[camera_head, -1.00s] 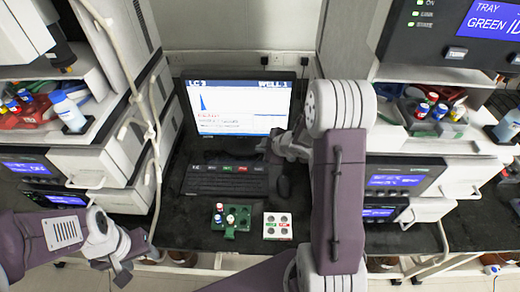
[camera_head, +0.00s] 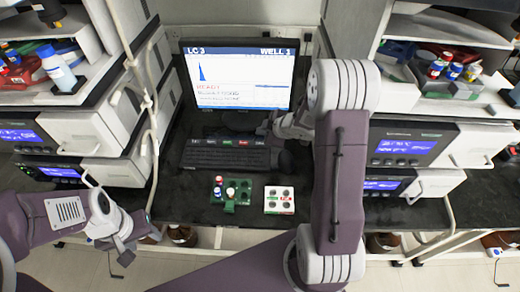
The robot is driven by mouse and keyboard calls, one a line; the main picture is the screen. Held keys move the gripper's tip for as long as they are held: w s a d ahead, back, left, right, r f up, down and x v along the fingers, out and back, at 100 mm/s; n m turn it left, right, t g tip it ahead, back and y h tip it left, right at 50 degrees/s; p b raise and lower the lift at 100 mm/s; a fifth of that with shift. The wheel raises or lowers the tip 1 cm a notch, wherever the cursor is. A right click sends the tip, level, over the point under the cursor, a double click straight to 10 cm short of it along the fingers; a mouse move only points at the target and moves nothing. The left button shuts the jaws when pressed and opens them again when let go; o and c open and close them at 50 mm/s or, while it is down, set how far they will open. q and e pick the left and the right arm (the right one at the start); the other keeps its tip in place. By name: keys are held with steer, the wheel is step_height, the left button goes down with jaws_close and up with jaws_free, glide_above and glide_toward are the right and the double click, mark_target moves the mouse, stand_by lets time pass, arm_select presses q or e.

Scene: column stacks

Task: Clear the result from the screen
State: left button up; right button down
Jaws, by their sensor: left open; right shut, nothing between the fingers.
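The screen (camera_head: 237,82) stands at the back middle of the bench. My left gripper (camera_head: 120,250) is open and empty at the lower left, in front of the bench edge.
A green rack (camera_head: 230,205) with vials and a white tray (camera_head: 279,200) stand in front of the keyboard. A dark mouse (camera_head: 287,161) lies to its right. Instrument stacks with bottles and vials flank both sides. A cable hangs at left.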

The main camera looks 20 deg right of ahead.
mark_target(262, 145)
arm_select(q)
steer(key=shift+f+b, duration=0.95)
steer(key=shift+f, duration=0.5)
arm_select(e)
steer(key=shift+f, duration=1.65)
arm_select(q)
steer(key=shift+f, duration=0.3)
arm_select(e)
steer(key=shift+f, duration=0.4)
arm_select(q)
steer(key=shift+f+b, duration=0.35)
steer(key=shift+b, duration=0.25)
arm_select(e)
steer(key=shift+f, duration=0.45)
arm_select(q)
steer(key=shift+r, duration=0.1)
arm_select(e)
steer(key=shift+r, duration=0.1)
arm_select(q)
steer(key=shift+r+p, duration=0.85)
steer(key=shift+p, duration=0.05)
arm_select(e)
steer(key=shift+r, duration=0.8)
step_height(262, 145, up, 5)
steer(key=p, duration=0.5)
steer(key=shift+r, duration=0.1)
arm_select(q)
step_height(262, 145, up, 5)
steer(key=shift+r, duration=0.1)
